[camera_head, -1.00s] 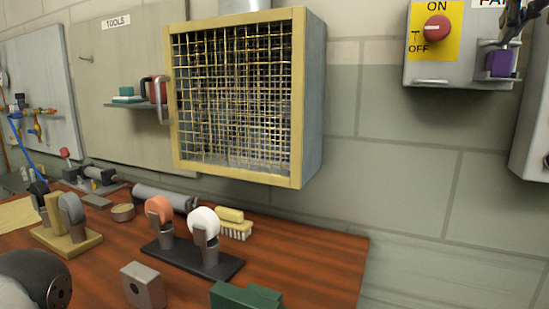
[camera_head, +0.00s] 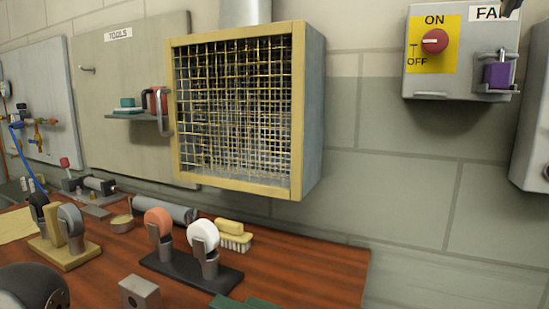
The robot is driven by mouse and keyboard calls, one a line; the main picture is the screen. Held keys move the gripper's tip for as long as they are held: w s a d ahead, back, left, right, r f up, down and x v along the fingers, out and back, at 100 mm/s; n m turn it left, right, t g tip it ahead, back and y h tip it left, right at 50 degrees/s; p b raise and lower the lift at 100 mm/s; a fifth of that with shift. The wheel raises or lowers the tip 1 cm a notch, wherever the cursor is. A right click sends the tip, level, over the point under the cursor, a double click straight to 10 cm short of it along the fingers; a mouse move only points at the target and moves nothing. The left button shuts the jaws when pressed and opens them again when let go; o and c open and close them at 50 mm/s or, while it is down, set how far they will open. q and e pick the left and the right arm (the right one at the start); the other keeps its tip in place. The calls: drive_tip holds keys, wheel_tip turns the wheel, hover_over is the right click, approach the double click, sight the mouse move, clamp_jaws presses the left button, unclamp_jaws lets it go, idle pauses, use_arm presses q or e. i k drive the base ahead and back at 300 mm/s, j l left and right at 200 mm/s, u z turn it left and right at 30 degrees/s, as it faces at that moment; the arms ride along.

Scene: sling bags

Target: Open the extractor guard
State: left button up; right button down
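The extractor guard (camera_head: 235,115) is a yellow-framed wire mesh on the front of a grey box (camera_head: 313,110) on the wall. It looks shut, its frame flush against the box. A grey bar handle (camera_head: 164,112) stands at its left edge. Of my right arm, only a dark sliver (camera_head: 511,7) shows at the top right edge, above the fan switch box and well right of the guard; its finger state is hidden.
The fan switch box (camera_head: 425,75) has a red knob (camera_head: 435,41) and a purple padlock (camera_head: 497,75) on a bracket. A shelf (camera_head: 135,116) sits left of the guard.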

sight(297, 29)
drive_tip(key=k, duration=1)
